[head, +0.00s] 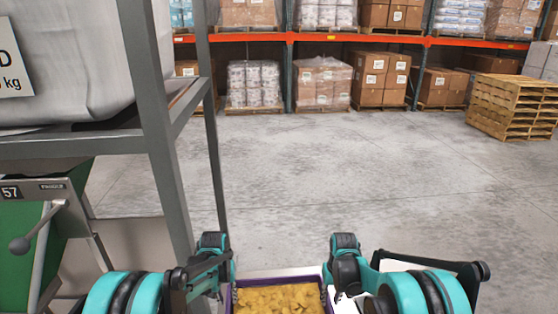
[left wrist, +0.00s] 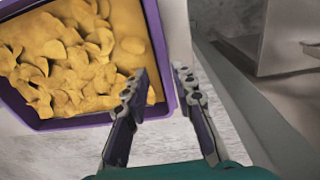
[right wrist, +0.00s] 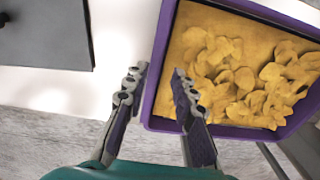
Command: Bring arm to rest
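A purple tote (head: 324,288) full of yellow chips (head: 280,298) is at the bottom middle of the head view, between my two arms. My left gripper (left wrist: 160,76) is open at the tote's purple rim (left wrist: 160,40), one finger over the chips and the other outside the wall. My right gripper (right wrist: 156,76) is open at the opposite rim (right wrist: 160,60), with its fingers either side of the wall. I cannot tell whether the fingers touch the tote. In the head view the fingertips are hard to make out.
The tote sits on a pale surface (right wrist: 120,50). A grey steel frame (head: 160,120) with a big white bag (head: 80,60) and a green machine (head: 20,245) stand at the left. Open concrete floor (head: 330,180) lies ahead. Stacked pallets (head: 512,108) and loaded racks are at the back.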

